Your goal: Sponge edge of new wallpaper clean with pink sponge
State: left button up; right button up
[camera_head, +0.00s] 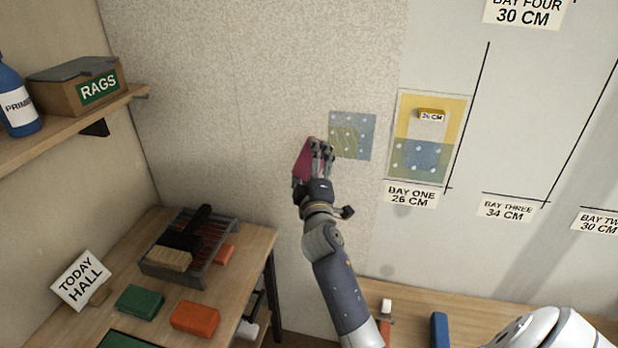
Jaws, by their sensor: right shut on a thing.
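My right gripper (321,148) is shut on the pink sponge (304,158), raised in front of the speckled wall. The sponge sticks out to the left of the fingers, and part of it is hidden behind them. Just right of the gripper is a small wallpaper patch (363,130), grey-blue with pale dots and a yellowish striped area. The fingertips lie close to its left edge; I cannot tell whether the sponge touches the wall. A larger yellow and blue dotted panel (459,112) is farther right, above the BAY ONE label (411,195). My left gripper is not in view.
A wooden table (257,237) at lower left holds a grey tray (152,271) with a brush, a green block (139,302) and an orange block (195,319). A shelf (112,107) with a rags box is at upper left. Another wooden surface (470,304) is below right.

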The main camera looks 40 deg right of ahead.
jog(key=m+b, duration=0.1)
jog(key=b, duration=0.1)
jog(key=f+m+h+b, duration=0.1)
jog(key=b, duration=0.2)
jog(key=f+m+b, duration=0.1)
jog(key=b, duration=0.1)
jog(key=shift+s+d+f+m+h, duration=0.2)
jog(key=shift+s+d+m+h, duration=0.15)
jog(key=shift+s+m+h, duration=0.05)
pick_arm(q)
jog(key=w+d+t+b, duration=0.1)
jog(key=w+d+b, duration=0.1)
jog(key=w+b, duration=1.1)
jog(key=b, duration=0.6)
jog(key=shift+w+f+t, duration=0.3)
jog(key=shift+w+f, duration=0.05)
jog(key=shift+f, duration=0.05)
pick_arm(e)
jog(key=s+d+f+m+g+h, duration=0.1)
jog(key=s+f+m+h, duration=0.3)
jog(key=m, duration=0.6)
jog(key=shift+s+d+m, duration=0.3)
jog(key=shift+s+m, duration=0.1)
jog(key=shift+s, duration=0.45)
pick_arm(q)
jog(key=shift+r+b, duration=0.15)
jog(key=shift+b, duration=0.2)
pick_arm(e)
jog(key=shift+f, duration=0.1)
